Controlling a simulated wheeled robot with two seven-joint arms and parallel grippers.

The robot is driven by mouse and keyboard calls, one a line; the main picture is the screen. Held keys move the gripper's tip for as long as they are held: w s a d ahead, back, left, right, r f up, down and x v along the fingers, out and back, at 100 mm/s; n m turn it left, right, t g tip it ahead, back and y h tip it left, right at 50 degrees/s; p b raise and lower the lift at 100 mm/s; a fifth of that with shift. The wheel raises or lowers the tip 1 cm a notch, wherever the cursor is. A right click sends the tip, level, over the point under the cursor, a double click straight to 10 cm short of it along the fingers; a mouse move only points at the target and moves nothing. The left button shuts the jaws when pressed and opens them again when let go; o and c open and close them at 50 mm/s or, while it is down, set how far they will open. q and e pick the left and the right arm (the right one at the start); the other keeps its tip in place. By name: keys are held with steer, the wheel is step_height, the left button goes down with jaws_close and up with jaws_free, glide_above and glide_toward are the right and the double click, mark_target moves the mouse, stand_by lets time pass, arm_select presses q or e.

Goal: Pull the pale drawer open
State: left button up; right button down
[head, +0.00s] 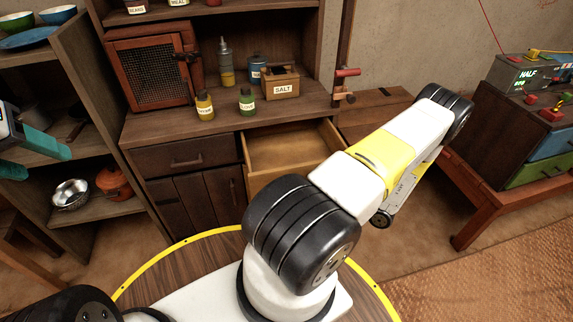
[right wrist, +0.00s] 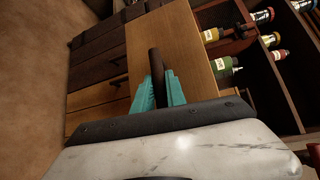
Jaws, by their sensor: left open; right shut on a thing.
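The pale drawer (head: 285,148) stands pulled out of the dark wooden cabinet, and its bare, empty-looking inside shows in the head view. Its front is hidden there behind my right arm. In the right wrist view the pale drawer front (right wrist: 185,50) shows, with a dark bar handle (right wrist: 156,62) on it. My right gripper (right wrist: 162,88) has its teal fingers on both sides of this handle and is shut on it. In the head view the right gripper is hidden. My left gripper (head: 27,157) is at the left edge, open and empty, away from the drawer.
On the cabinet top stand a salt box (head: 281,83), a yellow bottle (head: 204,106), a green bottle (head: 247,102) and a mesh-door box (head: 152,70). A dark closed drawer (head: 190,157) is left of the pale one. Shelves (head: 75,120) stand left; a low table (head: 470,190) stands right.

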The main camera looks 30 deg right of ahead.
steer(key=c, duration=1.4)
jaws_free()
steer(key=shift+o, duration=0.2)
steer(key=shift+d, duration=0.1)
steer(key=v, duration=0.7)
steer(key=shift+s+d, duration=0.15)
steer(key=shift+s, duration=0.2)
steer(key=shift+r, duration=0.1)
